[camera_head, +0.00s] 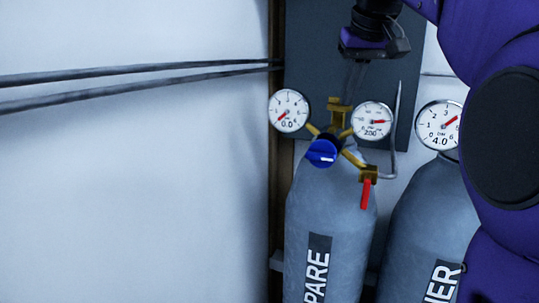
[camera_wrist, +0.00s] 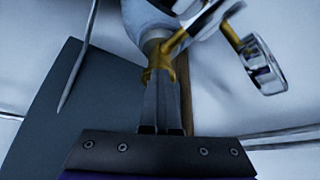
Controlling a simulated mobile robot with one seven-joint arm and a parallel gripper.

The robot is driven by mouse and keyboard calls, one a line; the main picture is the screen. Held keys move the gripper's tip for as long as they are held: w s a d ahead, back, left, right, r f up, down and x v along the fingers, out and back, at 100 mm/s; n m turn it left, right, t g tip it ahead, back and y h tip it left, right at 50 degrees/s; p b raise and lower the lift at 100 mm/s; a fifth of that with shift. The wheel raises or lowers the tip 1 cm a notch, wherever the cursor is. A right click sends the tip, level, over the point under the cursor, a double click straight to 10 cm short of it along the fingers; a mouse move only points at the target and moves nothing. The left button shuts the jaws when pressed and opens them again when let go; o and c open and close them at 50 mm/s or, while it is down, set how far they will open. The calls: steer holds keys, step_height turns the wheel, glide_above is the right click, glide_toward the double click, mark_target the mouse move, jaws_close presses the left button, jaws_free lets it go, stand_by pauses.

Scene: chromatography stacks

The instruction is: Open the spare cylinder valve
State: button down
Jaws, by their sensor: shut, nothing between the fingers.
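The spare cylinder (camera_head: 330,215) is grey, with a partly visible "SPARE" label. On top is a brass valve fitting (camera_head: 338,112) with a blue knob (camera_head: 321,153) in front and a red lever (camera_head: 365,194) hanging down at the right. The left gauge (camera_head: 289,111) reads 0.0 and the right gauge (camera_head: 373,120) reads 200. My gripper (camera_head: 351,90) is shut and empty, pointing down just above the brass fitting. In the wrist view its fingertips (camera_wrist: 161,84) are close to brass (camera_wrist: 159,62); I cannot tell whether they touch.
A second grey cylinder (camera_head: 425,225) with a gauge (camera_head: 439,124) reading 4.0 stands close on the right, partly behind my arm. A dark panel (camera_head: 310,55) is behind the fitting. A thin grey tube (camera_head: 395,125) rises at the right. Two dark pipes (camera_head: 140,80) run along the left wall.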

steer(key=shift+w+d, duration=0.15)
steer(key=shift+d, duration=0.5)
stand_by(0.3)
step_height(320, 180, up, 6)
steer(key=shift+s, duration=0.3)
stand_by(0.4)
steer(key=shift+d, duration=0.1)
